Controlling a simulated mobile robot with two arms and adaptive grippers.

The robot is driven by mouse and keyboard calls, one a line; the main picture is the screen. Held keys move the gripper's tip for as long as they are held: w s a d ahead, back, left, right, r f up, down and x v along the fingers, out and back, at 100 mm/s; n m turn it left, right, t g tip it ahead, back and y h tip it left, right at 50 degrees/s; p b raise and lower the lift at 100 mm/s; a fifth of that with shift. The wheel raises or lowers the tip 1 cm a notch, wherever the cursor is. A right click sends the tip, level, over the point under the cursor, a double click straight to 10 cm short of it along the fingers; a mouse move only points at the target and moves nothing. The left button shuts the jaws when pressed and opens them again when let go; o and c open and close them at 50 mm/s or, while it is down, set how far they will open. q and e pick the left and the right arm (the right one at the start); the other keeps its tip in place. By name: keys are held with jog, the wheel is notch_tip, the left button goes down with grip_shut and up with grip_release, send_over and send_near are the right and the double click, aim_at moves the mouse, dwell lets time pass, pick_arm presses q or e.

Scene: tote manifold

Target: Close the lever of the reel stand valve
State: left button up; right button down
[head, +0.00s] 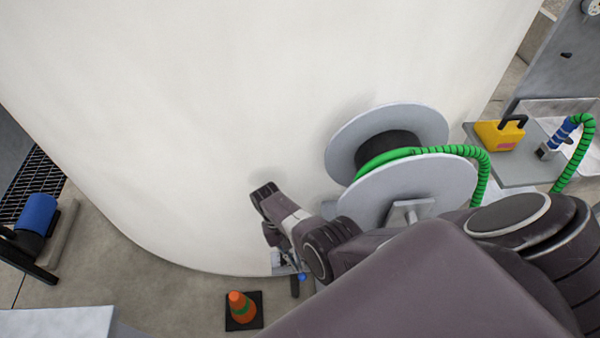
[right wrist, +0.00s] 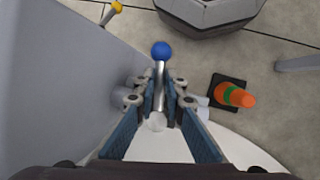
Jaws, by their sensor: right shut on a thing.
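The reel stand (head: 432,187) has two pale grey discs with a green hose on a dark hub. The valve lever is a thin metal rod (right wrist: 160,73) with a blue ball knob (right wrist: 161,49). The blue knob also shows in the head view (head: 302,277), low beside the white tank. My right gripper (right wrist: 158,92) is shut on the lever, its two fingers either side of the rod, with the knob sticking out beyond the fingertips. The valve body is mostly hidden by my gripper and arm. My left gripper is in neither view.
The curved white tank wall (head: 220,110) stands close beside my right gripper. An orange cone (head: 241,305) with a green band stands on the floor nearby. A yellow case (head: 498,134) sits at the right. A yellow-knobbed rod (right wrist: 117,7) shows in the wrist view.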

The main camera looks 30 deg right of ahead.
jog(key=shift+w+a+m+y, duration=0.25)
jog(key=shift+a+m+y, duration=0.25)
jog(key=shift+m, duration=0.6)
jog(key=c, duration=2)
grip_release()
jog(key=shift+r, duration=5.05)
